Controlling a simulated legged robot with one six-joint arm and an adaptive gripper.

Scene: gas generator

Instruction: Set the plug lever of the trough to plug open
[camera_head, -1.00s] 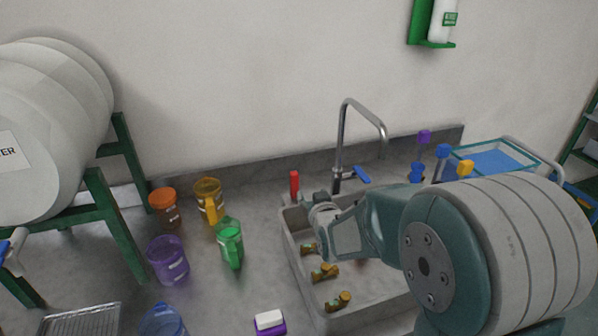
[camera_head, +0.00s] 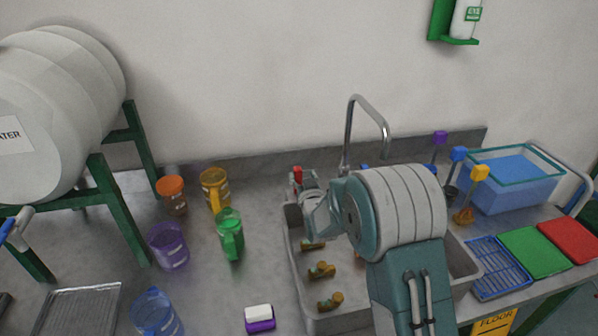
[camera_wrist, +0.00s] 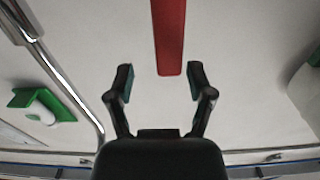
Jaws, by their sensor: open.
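The red plug lever (camera_head: 297,174) stands upright at the back left corner of the grey trough (camera_head: 294,245). In the wrist view the lever (camera_wrist: 168,38) is a red bar coming down from the top edge, its lower end at the gap between my fingertips. My gripper (camera_wrist: 160,80) is open, one finger on each side of the gap, and nothing is held. I cannot tell how deep the lever sits between the fingers. In the head view my wrist is over the trough's back left part, close to the lever, and my arm hides much of the trough.
A curved metal tap (camera_head: 352,130) rises behind the trough. Several brass fittings (camera_head: 322,270) are in the trough. A blue-filled tank (camera_head: 515,180) stands right.

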